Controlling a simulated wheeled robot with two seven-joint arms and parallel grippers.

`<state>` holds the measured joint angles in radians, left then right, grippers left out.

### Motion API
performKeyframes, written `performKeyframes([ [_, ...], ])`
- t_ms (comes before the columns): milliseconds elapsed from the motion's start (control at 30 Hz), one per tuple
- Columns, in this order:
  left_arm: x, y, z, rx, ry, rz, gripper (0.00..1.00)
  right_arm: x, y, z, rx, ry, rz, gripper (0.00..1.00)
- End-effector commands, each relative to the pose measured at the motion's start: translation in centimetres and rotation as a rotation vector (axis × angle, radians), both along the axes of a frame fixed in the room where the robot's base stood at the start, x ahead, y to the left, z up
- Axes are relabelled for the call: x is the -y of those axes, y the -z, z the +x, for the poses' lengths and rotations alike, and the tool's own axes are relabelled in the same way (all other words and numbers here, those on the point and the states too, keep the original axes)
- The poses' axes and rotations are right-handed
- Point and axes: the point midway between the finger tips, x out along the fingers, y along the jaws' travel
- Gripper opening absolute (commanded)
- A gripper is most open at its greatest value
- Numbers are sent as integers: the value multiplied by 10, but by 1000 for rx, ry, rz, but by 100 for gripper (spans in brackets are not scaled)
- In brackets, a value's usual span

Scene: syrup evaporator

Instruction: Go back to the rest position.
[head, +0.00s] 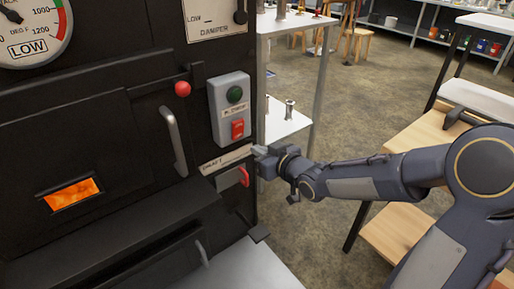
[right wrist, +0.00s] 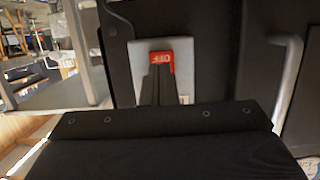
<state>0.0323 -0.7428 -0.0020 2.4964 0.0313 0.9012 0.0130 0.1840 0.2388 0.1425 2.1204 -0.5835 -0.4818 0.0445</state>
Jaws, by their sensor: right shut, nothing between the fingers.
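My right gripper (head: 256,160) reaches in from the right in the head view and is at the right edge of the black evaporator front (head: 120,130). It is shut and empty. Its fingers (right wrist: 158,86) point at a grey plate with a red switch (right wrist: 160,62) marked OFF in the right wrist view. In the head view this red switch (head: 243,177) sits just left of and below the fingertips. I cannot tell whether the fingertips touch it. My left gripper is not in view.
A control box (head: 230,108) with green and red buttons, a handle (head: 173,140) and a red-knobbed lever (head: 182,89) stick out from the front. Fire shows in a small window (head: 71,194). A white shelf (head: 285,120) stands behind; a wooden bench (head: 410,220) is at right.

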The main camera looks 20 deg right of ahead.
Motion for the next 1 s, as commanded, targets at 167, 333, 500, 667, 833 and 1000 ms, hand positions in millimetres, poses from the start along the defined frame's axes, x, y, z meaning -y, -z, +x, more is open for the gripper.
performKeyframes([
  [167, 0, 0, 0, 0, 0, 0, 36, 0, 0, 0, 0, 0, 0, 0],
  [333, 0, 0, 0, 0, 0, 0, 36, 3, -1, -3, -14, 11, -6, 0],
  [500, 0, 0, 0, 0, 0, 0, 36, 30, -8, -43, -152, 115, -30, 0],
  [667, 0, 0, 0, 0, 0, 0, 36, 55, -1, -126, -399, 239, 6, 0],
  [833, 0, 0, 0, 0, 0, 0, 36, 52, 13, -203, -610, 278, 89, 0],
  [1000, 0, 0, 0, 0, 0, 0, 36, 37, 25, -262, -762, 259, 166, 0],
])
